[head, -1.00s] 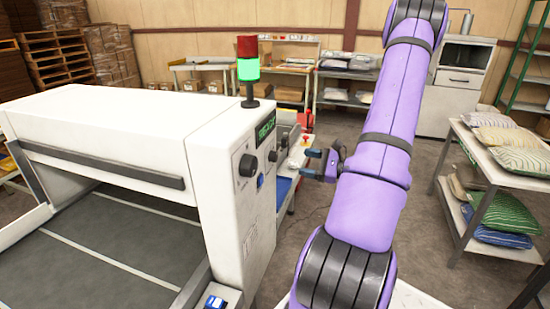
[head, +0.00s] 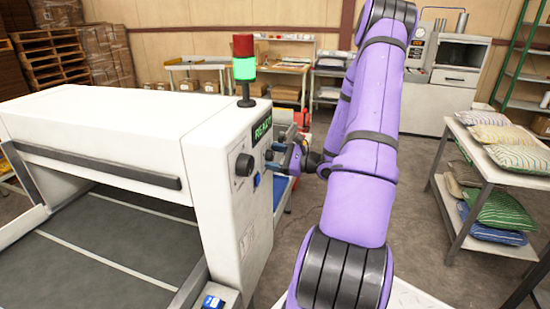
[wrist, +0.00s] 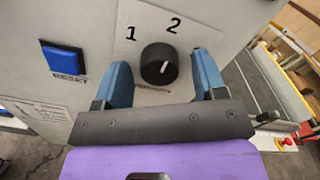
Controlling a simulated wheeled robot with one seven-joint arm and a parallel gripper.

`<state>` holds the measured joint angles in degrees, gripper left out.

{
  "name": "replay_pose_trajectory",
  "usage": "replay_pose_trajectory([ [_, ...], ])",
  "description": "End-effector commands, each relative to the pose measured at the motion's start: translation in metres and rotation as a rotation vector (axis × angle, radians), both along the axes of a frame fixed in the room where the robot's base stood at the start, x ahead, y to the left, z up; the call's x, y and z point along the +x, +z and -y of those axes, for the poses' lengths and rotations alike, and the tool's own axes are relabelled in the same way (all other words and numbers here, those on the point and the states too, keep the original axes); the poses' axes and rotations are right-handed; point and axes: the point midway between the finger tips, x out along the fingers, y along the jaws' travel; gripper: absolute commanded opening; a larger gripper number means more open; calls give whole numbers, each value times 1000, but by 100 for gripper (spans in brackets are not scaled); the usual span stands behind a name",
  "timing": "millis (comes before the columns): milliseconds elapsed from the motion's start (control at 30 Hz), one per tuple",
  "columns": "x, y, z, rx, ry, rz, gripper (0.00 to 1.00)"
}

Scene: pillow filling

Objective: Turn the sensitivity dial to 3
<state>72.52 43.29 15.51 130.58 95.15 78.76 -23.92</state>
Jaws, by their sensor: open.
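The sensitivity dial (wrist: 158,65) is a round black knob with a short white mark right of its middle. In the wrist view the numbers 1 and 2 show above it. No 3 is visible, and the right finger covers part of the label there. I cannot tell exactly which number the mark points at. My gripper (wrist: 162,62) is open, with one blue finger on each side of the dial. Gaps show between the fingers and the knob. In the head view my gripper (head: 280,158) is at the machine's panel.
A blue RESET button (wrist: 64,60) sits left of the dial. Another black knob (head: 245,165) is on the white machine (head: 110,125). The green display reads READY (head: 262,130), and the light tower (head: 244,68) glows green. A pillow shelf (head: 478,165) stands right.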

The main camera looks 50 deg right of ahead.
Motion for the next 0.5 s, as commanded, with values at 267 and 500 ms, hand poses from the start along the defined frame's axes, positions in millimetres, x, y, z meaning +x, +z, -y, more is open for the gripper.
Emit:
replay_pose_trajectory([
  [267,0,0,0,0,0,0,15],
  [500,0,0,0,17,0,-7,16],
])
